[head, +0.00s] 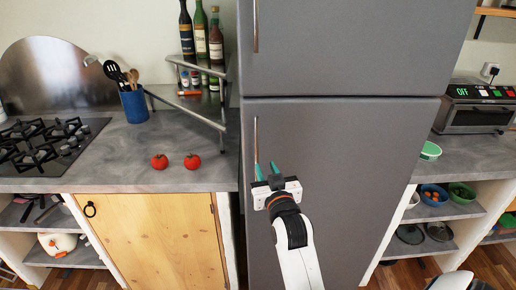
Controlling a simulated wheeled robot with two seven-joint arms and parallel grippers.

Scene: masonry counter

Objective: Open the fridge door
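The grey fridge has a large upper door (350,45) and a lower door (345,150), both shut against the body. A thin vertical handle (256,135) runs along the left edge of the lower door. Another handle (256,28) is on the upper door.
Left of the fridge is a counter (110,165) with a gas hob (45,142), two tomatoes (176,161), a blue utensil pot (134,106) and a bottle rack (195,100). Right are a toaster oven (478,108) and open shelves with bowls (434,195).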

